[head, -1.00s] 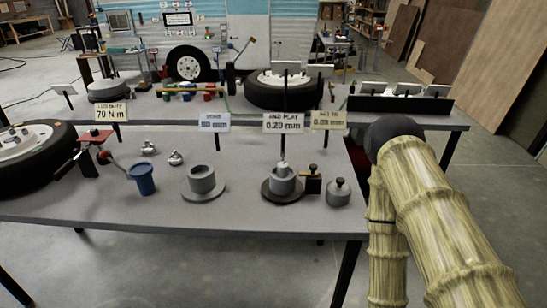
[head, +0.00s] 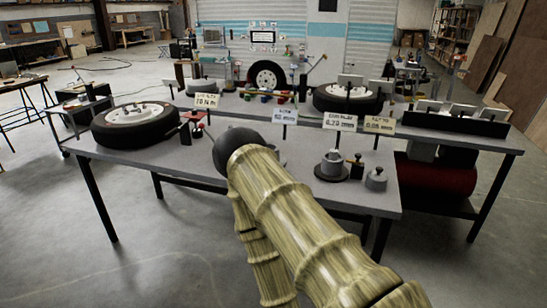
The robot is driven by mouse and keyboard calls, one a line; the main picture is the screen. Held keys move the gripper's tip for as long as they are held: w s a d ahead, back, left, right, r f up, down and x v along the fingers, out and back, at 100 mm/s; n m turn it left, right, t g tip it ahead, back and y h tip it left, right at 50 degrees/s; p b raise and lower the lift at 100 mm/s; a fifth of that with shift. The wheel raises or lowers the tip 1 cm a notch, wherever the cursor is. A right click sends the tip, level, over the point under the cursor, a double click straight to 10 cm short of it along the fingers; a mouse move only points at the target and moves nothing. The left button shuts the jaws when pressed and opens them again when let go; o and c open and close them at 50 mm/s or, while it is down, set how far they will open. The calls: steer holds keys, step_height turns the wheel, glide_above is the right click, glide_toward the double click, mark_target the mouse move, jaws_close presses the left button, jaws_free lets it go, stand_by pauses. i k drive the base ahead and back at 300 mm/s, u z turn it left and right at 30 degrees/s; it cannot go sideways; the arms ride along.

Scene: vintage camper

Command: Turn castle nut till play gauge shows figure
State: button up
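A grey hub (head: 332,165) stands on a dark round base (head: 330,175) at the right of the front bench. The castle nut is too small to pick out there. The end play sign (head: 339,122) behind it shows a figure in mm whose digits are blurred. A yellowish sign (head: 379,125) to its right seems to read 0.05 mm. My bamboo-like arm reaches up from the lower right to a dark round joint left of the hub. My gripper does not show.
A small block (head: 356,167) and a grey lidded pot (head: 376,178) stand right of the hub. A wheel (head: 139,122) lies at the bench's left end. A second bench (head: 460,139) stands behind. My arm covers the bench's middle.

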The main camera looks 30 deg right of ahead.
mark_target(333, 153)
steer(key=u, duration=0.55)
steer(key=i, duration=1)
steer(key=z, duration=0.6)
